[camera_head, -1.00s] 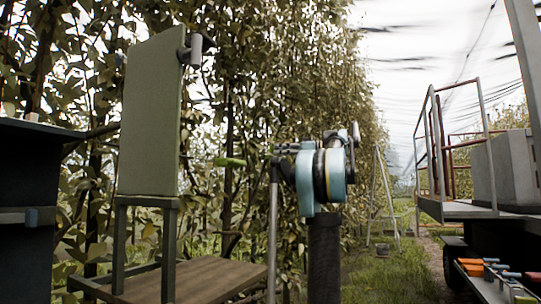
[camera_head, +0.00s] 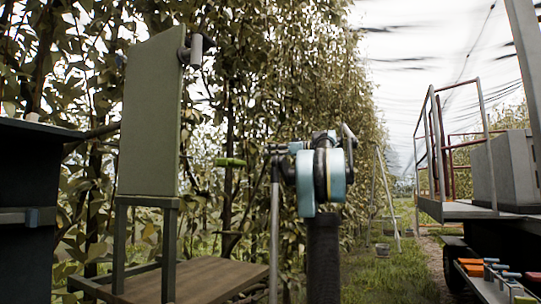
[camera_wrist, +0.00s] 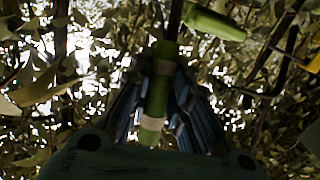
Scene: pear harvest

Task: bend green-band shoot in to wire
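In the wrist view a green length with pale bands (camera_wrist: 160,85) stands between the two dark blue-grey fingers of my gripper (camera_wrist: 160,105), seemingly the green-band shoot. The fingers lie close on either side of it and lean inward at their tips. Whether they press on it I cannot tell. A brighter green piece (camera_wrist: 214,21) lies aslant near the upper edge of that view. In the head view a short green piece (camera_head: 229,162) shows level before the foliage, left of my gripper (camera_head: 277,150), which is small and mostly hidden by my arm. I cannot make out the wire.
A leafy hedge of trees (camera_head: 285,70) fills the back. A green upright panel (camera_head: 150,115) on a stand rises at the left, by a wooden platform (camera_head: 205,281). A railed cart (camera_head: 470,211) stands at the right. The grass lane (camera_head: 395,275) looks open.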

